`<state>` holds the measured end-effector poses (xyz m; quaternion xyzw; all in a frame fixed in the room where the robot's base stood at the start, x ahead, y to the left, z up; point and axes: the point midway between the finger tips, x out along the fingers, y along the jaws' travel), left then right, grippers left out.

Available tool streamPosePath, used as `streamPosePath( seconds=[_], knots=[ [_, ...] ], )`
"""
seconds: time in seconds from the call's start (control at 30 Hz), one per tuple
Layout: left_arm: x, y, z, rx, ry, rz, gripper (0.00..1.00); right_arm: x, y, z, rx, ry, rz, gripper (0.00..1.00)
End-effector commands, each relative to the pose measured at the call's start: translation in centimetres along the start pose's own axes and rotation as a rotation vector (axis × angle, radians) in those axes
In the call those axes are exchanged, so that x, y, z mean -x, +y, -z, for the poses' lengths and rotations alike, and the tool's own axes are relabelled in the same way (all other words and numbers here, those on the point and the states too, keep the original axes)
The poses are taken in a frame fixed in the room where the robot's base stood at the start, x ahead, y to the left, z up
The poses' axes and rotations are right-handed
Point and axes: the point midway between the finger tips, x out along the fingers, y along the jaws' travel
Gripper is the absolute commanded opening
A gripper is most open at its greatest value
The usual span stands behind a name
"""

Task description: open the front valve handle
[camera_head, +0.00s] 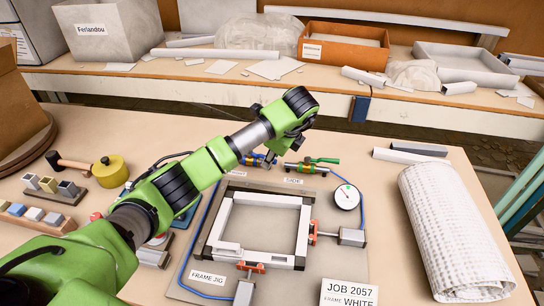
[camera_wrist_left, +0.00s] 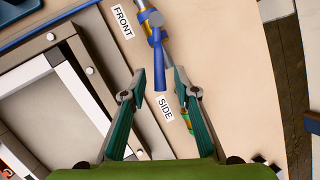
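The front valve has a blue lever handle (camera_wrist_left: 159,62) beside the FRONT label (camera_wrist_left: 122,20) in the left wrist view. My left gripper (camera_wrist_left: 158,80) is open, with one finger on each side of the handle's free end in that view. Whether it touches the handle I cannot tell. In the head view my left arm reaches over the front valve (camera_head: 248,161), and the gripper is partly hidden. The side valve (camera_head: 300,167) has a green handle, near the SIDE label (camera_head: 293,181); the right finger partly covers it in the wrist view. My right gripper is not in view.
The frame jig (camera_head: 217,250) holds a white frame (camera_head: 304,225) in front of the valves. A round gauge (camera_head: 346,197) stands to the right, with blue hoses around. A white textured roll (camera_head: 455,235) lies far right.

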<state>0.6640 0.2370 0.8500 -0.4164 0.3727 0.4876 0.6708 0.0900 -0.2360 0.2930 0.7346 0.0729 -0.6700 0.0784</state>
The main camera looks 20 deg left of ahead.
Motion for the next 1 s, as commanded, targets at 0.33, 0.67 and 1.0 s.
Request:
streamPosePath(
  seconds=[0.33, 0.67, 1.0],
  knots=[
    [3.7, -0.2, 0.0, -0.001, 0.001, 0.006, 0.28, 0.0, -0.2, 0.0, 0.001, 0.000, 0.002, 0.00],
    [10.4, -0.3, -0.1, -0.002, -0.003, 0.008, 0.28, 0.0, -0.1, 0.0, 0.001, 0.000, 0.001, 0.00],
    [12.0, 0.0, 0.0, 0.000, -0.001, 0.000, 0.28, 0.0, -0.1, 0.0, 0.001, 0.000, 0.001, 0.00]
  ],
)
